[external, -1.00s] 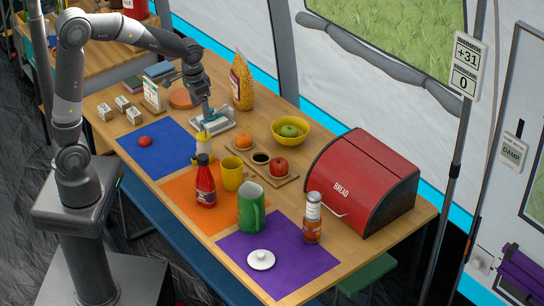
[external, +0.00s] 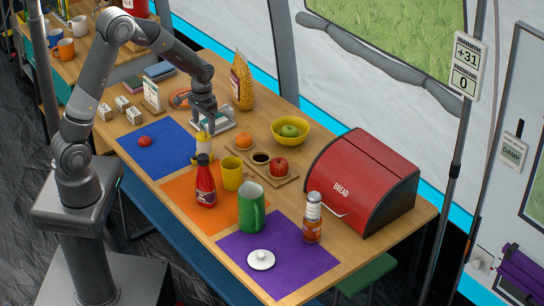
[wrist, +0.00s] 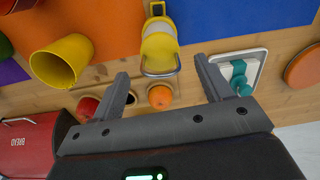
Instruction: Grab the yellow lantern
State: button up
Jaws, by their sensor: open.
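The yellow lantern (external: 203,155) stands on the table at the edge of the blue and orange mats, behind the red sauce bottle, which partly hides it in the external view. In the wrist view the lantern (wrist: 160,42) shows at top middle, yellow and white with a wire handle on the side toward my gripper. In the external view my gripper (external: 207,122) hangs just behind and above the lantern.
A red ketchup bottle (external: 205,186) and a yellow cup (external: 232,173) stand close to the lantern. A white tray with a teal item (wrist: 238,72) lies beside my right finger. An orange (wrist: 160,97) is on the wooden board. A red bread box (external: 361,184) is farther right.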

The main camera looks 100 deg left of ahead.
aim_at(204, 133)
notch_tip(204, 133, down, 4)
jog(key=shift+a+f, duration=0.1)
jog(key=shift+f, duration=0.1)
jog(key=shift+c, duration=0.2)
grip_shut()
dwell(0.6)
